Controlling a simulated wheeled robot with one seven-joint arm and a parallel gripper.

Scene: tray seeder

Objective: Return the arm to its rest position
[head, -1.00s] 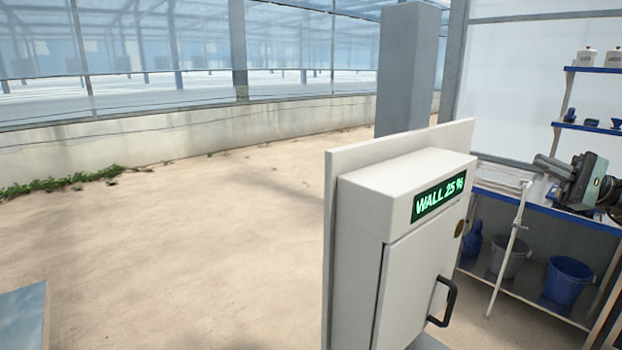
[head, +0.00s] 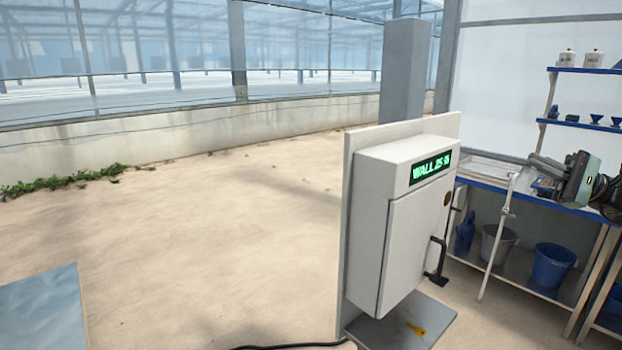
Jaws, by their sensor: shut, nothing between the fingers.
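My gripper (head: 541,162) is at the right of the head view, at the end of my grey-green wrist. Its fingers point left, and it is shut and empty. It shows in front of the back bench, clear of the white cabinet. The rest of my arm is mostly cut off by the right edge of the picture.
A white cabinet (head: 378,230) with a green "WALL" display (head: 430,168) and black handle stands right of centre. A yellow item (head: 416,329) lies on the grey plate (head: 385,335) below. A blue-topped bench (head: 540,204) is behind. The sandy floor at left is open.

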